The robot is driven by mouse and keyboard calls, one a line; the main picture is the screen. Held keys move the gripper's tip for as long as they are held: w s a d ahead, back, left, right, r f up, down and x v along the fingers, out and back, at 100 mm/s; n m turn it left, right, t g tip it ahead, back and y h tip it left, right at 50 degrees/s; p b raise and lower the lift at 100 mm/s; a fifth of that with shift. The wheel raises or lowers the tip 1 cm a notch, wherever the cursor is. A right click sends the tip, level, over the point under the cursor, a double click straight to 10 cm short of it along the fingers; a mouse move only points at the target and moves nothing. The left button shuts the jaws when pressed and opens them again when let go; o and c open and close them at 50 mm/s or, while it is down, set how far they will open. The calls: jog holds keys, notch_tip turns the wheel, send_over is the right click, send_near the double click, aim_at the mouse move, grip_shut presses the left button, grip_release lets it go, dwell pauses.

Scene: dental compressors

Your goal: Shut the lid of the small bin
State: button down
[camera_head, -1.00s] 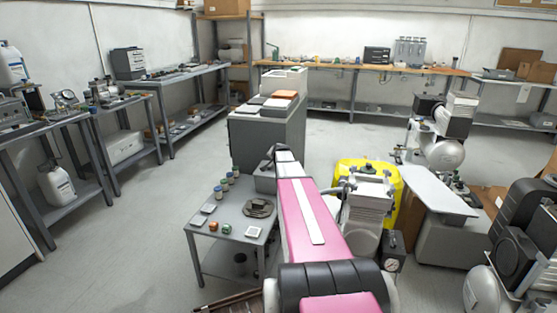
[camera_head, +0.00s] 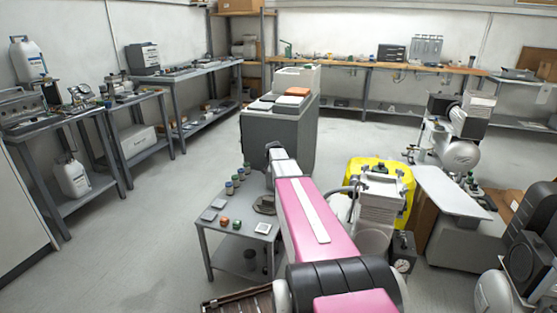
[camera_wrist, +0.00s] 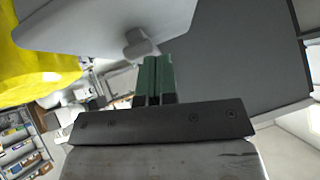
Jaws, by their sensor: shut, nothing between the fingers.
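My gripper (camera_wrist: 153,78) shows in the wrist view with its two green fingertips together, shut and empty. A pale grey panel (camera_wrist: 90,22) with a rounded knob-like part (camera_wrist: 140,45) is just beyond the fingertips. The knob looks very close to them; I cannot tell whether they touch. I cannot tell for sure whether this panel is the small bin's lid. In the head view my pink arm reaches forward, and the gripper is hidden. No small bin with a lid can be picked out with certainty there.
A low grey table (camera_head: 236,226) with jars and small parts stands left of my arm. A grey cabinet (camera_head: 272,140) is ahead. A yellow container (camera_head: 405,178) and a compressor (camera_head: 377,212) stand close on the right. Open floor lies at left.

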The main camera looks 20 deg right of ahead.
jog(key=shift+w+a+f, duration=0.15)
jog(key=shift+a+f, duration=0.05)
jog(key=shift+f, duration=0.1)
dwell(0.4)
